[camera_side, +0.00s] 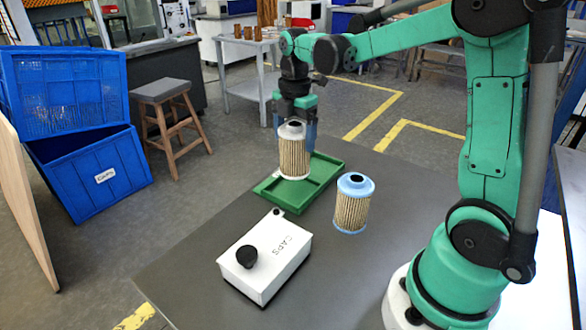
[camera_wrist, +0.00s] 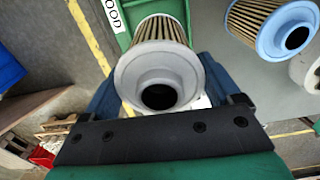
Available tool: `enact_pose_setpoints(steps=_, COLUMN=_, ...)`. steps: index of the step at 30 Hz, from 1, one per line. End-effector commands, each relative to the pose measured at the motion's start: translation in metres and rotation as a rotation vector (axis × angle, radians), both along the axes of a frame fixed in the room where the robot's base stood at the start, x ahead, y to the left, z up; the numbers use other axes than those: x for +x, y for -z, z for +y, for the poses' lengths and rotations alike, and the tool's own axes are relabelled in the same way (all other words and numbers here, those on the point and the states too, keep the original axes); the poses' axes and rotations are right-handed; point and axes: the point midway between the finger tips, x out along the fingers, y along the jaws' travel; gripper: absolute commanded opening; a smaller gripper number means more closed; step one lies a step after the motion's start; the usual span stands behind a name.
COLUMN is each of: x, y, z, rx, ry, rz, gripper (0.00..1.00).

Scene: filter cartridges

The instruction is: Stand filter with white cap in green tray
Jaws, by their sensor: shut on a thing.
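The filter with the white cap (camera_side: 294,155) is upright over the green tray (camera_side: 324,180) in the side view. My gripper (camera_side: 297,125) is shut on it near its capped top. I cannot tell whether the filter's lower end touches the tray floor. In the wrist view, the white cap (camera_wrist: 160,78) with its dark hole is between the blue fingers (camera_wrist: 160,95), and part of the green tray (camera_wrist: 150,14) shows beyond it.
A filter with a blue cap (camera_side: 353,204) stands on the grey table (camera_side: 350,270) just right of the tray. A white box marked CAPS (camera_side: 265,262) with a black knob (camera_side: 246,256) is nearer the front. The table front right of the box is clear.

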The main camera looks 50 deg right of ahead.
Motion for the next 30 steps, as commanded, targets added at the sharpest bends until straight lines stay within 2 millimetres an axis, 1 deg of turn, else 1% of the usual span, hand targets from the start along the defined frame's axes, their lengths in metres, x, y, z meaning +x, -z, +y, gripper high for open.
enact_pose_setpoints(steps=3, x=0.002, y=0.008, z=0.004, rx=0.000, ry=-0.035, rz=0.000, gripper=0.28)
enact_pose_setpoints(steps=15, x=0.002, y=0.035, z=0.004, rx=0.000, ry=-0.031, rz=0.000, gripper=0.28)
enact_pose_setpoints(steps=20, x=0.002, y=0.039, z=0.004, rx=0.000, ry=-0.030, rz=0.000, gripper=0.28)
enact_pose_setpoints(steps=30, x=0.002, y=0.039, z=0.004, rx=0.000, ry=-0.030, rz=0.000, gripper=0.28)
